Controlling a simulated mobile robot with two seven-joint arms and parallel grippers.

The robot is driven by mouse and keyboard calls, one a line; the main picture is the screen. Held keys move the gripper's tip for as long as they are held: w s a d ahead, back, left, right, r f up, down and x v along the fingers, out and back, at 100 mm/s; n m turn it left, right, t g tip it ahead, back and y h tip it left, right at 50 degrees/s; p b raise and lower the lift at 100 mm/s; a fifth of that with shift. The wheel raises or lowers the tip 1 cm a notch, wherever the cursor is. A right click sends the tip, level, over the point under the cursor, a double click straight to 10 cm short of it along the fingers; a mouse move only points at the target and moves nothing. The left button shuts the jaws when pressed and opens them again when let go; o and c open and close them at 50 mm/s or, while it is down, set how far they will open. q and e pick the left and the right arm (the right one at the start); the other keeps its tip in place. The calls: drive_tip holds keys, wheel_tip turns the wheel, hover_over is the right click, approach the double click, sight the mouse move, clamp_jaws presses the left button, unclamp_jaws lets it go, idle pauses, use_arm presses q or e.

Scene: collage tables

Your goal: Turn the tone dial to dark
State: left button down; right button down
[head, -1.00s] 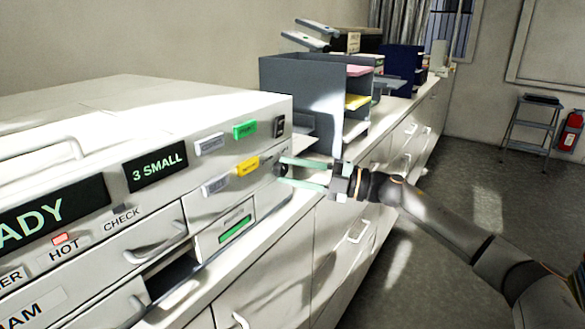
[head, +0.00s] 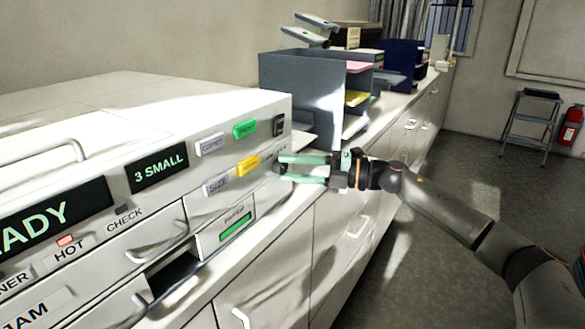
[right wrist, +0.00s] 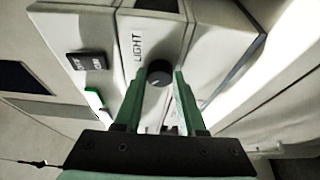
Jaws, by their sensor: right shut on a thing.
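The tone dial (right wrist: 159,72) is a small dark round knob on the pale front of the copier, beside the printed word LIGHT (right wrist: 138,46). My right gripper (right wrist: 158,78) has its two green fingers on either side of the dial, shut on it. In the head view my right gripper (head: 284,168) reaches in from the right to the panel's right end, and its fingers largely cover the dial. The dial's pointer direction is too small to tell. My left gripper is not in view.
The copier panel carries a green button (head: 245,129), a yellow button (head: 248,166), a dark switch (head: 279,125) and a 3 SMALL display (head: 158,169). A grey paper sorter (head: 300,85) stands behind on the counter.

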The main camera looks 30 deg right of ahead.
drive_tip(key=shift+c, duration=2.4)
unclamp_jaws()
drive_tip(key=shift+s+d+f, duration=0.15)
drive_tip(key=shift+s+d, duration=0.2)
drive_tip(key=shift+d, duration=0.05)
use_arm(q)
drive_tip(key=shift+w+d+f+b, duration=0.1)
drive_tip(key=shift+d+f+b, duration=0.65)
drive_tip(key=shift+b, duration=0.45)
use_arm(e)
drive_tip(key=v, duration=1.1)
drive_tip(key=shift+s+r, duration=0.2)
drive_tip(key=shift+r, duration=0.05)
